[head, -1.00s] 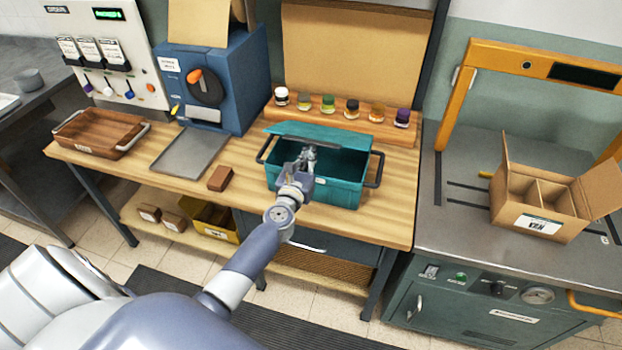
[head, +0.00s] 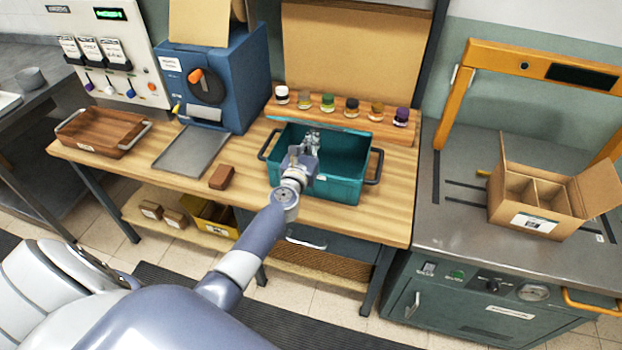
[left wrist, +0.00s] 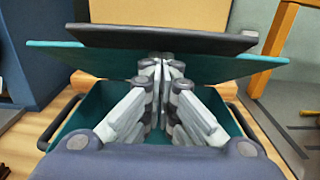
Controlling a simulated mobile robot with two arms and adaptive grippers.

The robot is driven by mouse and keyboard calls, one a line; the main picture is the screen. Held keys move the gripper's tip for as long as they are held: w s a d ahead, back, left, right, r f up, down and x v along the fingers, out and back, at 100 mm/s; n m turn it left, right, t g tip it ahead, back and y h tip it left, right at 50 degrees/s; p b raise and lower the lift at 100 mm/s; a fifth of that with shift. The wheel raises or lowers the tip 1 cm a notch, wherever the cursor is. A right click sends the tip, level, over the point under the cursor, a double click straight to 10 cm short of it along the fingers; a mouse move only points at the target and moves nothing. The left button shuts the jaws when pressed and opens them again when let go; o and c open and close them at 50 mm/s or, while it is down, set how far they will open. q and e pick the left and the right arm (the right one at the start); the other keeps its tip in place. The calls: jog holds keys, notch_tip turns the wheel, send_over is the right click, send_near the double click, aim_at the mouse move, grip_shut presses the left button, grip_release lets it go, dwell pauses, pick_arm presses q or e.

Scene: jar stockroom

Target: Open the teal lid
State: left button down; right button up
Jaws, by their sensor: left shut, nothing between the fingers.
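The teal box (head: 338,188) stands on the wooden bench with dark side handles. Its inside is exposed toward me. The teal lid (left wrist: 85,60) is raised at the back of the box, with a dark bar (left wrist: 160,38) along it; in the head view only a thin edge of the lid shows. My left gripper (head: 312,138) is over the box opening, shut and empty, its fingertips close in front of the lid. In the left wrist view its fingers (left wrist: 165,62) meet against the lid's lower face; whether they touch cannot be told. My right gripper is not in view.
A wooden rack (head: 300,107) with several small jars stands right behind the box. A brown block (head: 222,177), a grey tray (head: 190,150) and a wooden tray (head: 100,135) lie to the left. A divided carton (head: 550,205) sits on the steel counter at right.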

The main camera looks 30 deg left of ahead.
pick_arm(q)
jog(key=shift+w+a+r+p, duration=0.15)
jog(key=shift+w+r, duration=0.2)
jog(key=shift+w, duration=0.3)
jog(key=shift+w+a+r+p, duration=0.15)
jog(key=shift+w+r, duration=0.2)
jog(key=shift+w, duration=0.25)
jog(key=shift+w+a+r+p, duration=0.15)
jog(key=shift+w+r, duration=0.2)
jog(key=shift+w, duration=0.4)
jog(key=shift+w+a+r, duration=0.15)
jog(key=shift+w+r, duration=0.05)
jog(key=shift+w, duration=0.3)
jog(key=shift+w+a+r, duration=0.1)
jog(key=shift+w+r, duration=0.1)
jog(key=shift+w, duration=0.3)
jog(key=shift+w+a+r, duration=0.15)
jog(key=shift+w, duration=0.35)
jog(key=shift+w+a+r, duration=0.1)
jog(key=shift+w+r, duration=0.05)
jog(key=shift+w, duration=0.35)
jog(key=shift+b, duration=0.3)
